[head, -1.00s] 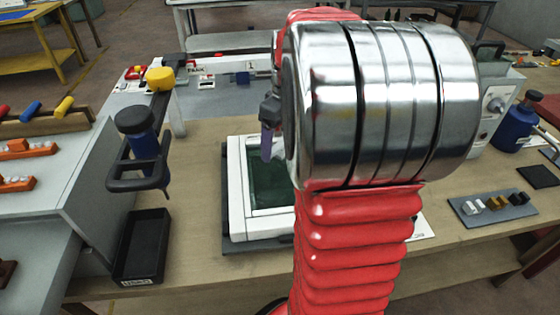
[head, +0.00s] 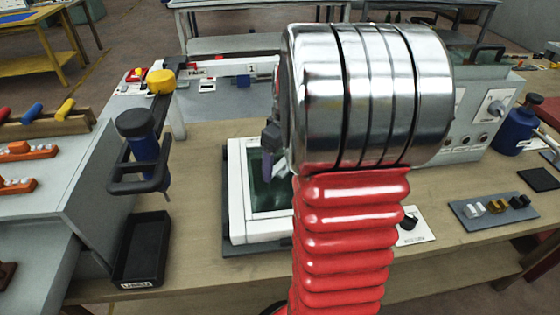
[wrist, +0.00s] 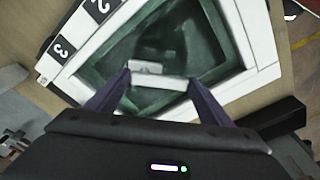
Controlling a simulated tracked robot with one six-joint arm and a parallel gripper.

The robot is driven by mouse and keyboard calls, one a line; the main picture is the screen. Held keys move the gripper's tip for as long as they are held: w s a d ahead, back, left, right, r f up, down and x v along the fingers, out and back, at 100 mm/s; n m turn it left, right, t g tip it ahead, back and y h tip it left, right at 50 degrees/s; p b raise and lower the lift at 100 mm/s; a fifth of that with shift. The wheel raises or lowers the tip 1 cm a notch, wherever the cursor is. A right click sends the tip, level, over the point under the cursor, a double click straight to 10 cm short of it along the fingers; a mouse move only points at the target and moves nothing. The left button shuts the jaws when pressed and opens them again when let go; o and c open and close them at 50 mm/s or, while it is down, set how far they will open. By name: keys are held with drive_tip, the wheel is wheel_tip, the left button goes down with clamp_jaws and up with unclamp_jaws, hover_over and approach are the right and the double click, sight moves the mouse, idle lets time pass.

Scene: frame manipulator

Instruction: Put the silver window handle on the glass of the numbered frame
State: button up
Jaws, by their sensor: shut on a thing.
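The numbered frame is white with dark green glass. In the head view its white border (head: 237,205) shows left of my arm, with part of the glass (head: 268,197) visible. In the wrist view the border (wrist: 262,28) carries the numbers 2 and 3, and the glass (wrist: 205,45) fills the middle. My gripper (wrist: 158,80) is shut on the silver window handle (wrist: 150,70), held between the purple fingertips over the glass. I cannot tell whether the handle touches the glass. In the head view my gripper (head: 268,165) is partly hidden by my arm, and the handle is hidden.
A grey board (head: 478,216) with several small handles lies at the right. A black bin (head: 142,262) stands at the front left, below a holder with a blue tool (head: 143,150). A white card with a black knob (head: 408,222) lies right of my arm.

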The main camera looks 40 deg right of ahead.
drive_tip(key=o, duration=1.1)
drive_tip(key=r, duration=0.4)
drive_tip(key=s+r, duration=0.1)
drive_tip(key=r, duration=0.7)
drive_tip(key=shift+s+d, duration=0.15)
drive_tip(key=shift+s, duration=0.1)
